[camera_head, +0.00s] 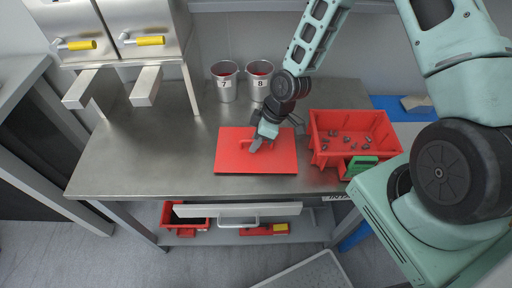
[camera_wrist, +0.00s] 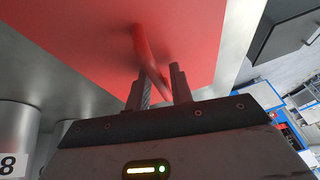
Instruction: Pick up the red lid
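The red lid (camera_head: 230,160) lies flat on the metal table, left of the red bin. Its raised red handle (camera_head: 244,141) is near the lid's middle. My gripper (camera_head: 256,146) is over the lid, just right of the handle and partly covering it. In the wrist view, the red lid (camera_wrist: 90,45) fills the upper part. The handle (camera_wrist: 147,55) runs down towards the gap between the two dark fingers of my gripper (camera_wrist: 160,82). The fingers stand apart, with space beside the handle. I cannot tell whether either finger touches it.
A red bin (camera_head: 318,151) with several small grey parts stands close to the lid's right. Metal cups marked 7 (camera_head: 227,90) and 8 (camera_head: 257,92) stand behind. A metal dispenser (camera_head: 180,42) with yellow handles is at the left. The table (camera_head: 150,150) left of the lid is clear.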

